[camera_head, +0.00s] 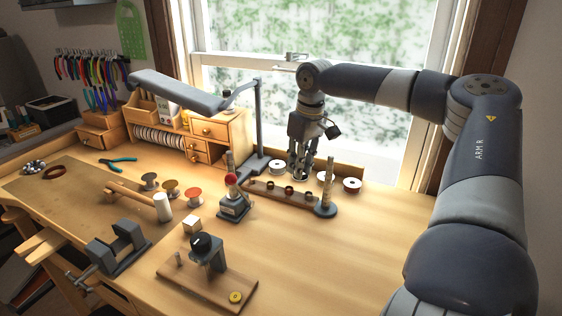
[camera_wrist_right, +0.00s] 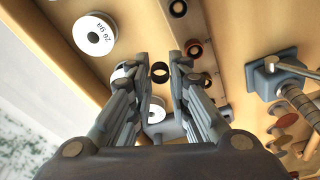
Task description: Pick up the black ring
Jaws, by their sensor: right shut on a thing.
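A small black ring (camera_wrist_right: 160,66) sits between the fingertips of my right gripper (camera_wrist_right: 160,72) in the right wrist view. The fingers are closed on its two sides. In the head view my right gripper (camera_head: 299,172) points down above the back of the bench, over a wooden strip (camera_head: 257,187). The held ring is too small to make out there. My left gripper is not in view.
A grey ring mandrel (camera_head: 326,197) stands at the strip's right end. White spools (camera_head: 352,185) stand behind it. A red-topped tool (camera_head: 232,200), a lamp (camera_head: 258,125) and a wooden stand (camera_head: 207,281) are to the left. The bench's right front is clear.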

